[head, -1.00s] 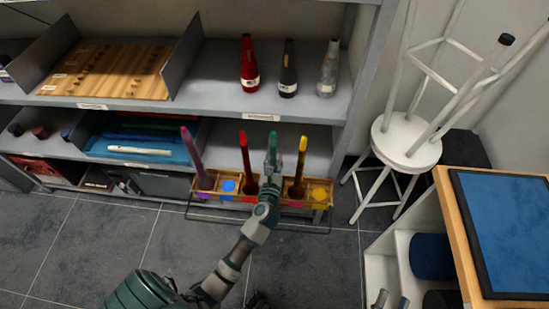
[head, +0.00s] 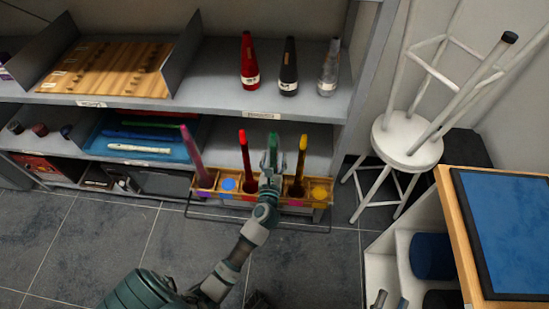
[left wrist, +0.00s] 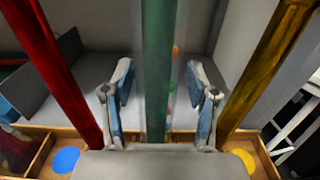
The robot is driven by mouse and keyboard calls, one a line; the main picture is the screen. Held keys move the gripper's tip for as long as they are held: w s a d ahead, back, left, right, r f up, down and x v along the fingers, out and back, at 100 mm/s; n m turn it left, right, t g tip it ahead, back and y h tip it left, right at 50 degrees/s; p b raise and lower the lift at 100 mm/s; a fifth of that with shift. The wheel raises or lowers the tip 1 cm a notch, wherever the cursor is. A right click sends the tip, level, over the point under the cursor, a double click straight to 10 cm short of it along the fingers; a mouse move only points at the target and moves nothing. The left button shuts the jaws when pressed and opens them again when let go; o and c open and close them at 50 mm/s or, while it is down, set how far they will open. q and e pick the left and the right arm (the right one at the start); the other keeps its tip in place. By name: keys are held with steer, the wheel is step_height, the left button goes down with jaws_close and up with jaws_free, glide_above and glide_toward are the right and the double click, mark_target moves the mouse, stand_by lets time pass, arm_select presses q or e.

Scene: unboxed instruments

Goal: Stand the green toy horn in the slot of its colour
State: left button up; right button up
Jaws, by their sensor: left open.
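The green toy horn (head: 273,143) stands about upright at the wooden rack (head: 321,203), between the red horn (head: 245,150) and the yellow horn (head: 300,160). My left gripper (head: 271,161) is open around it. In the left wrist view the green horn (left wrist: 158,60) rises between the two spread fingers of my left gripper (left wrist: 161,95), with a gap showing on each side. The horn's foot and its slot are hidden behind the gripper, so I cannot tell how it is seated. My right gripper is not in view.
A purple horn (head: 193,155) leans at the rack's left end, next to a blue disc (head: 228,185). A yellow disc (head: 319,192) lies at the right end. The shelf (head: 220,103) overhangs behind. A white stool (head: 407,140) stands right; the floor in front is open.

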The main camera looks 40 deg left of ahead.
arm_select(q)
steer(key=v, duration=1.1)
steer(key=shift+s+d, duration=0.25)
steer(key=shift+f, duration=0.1)
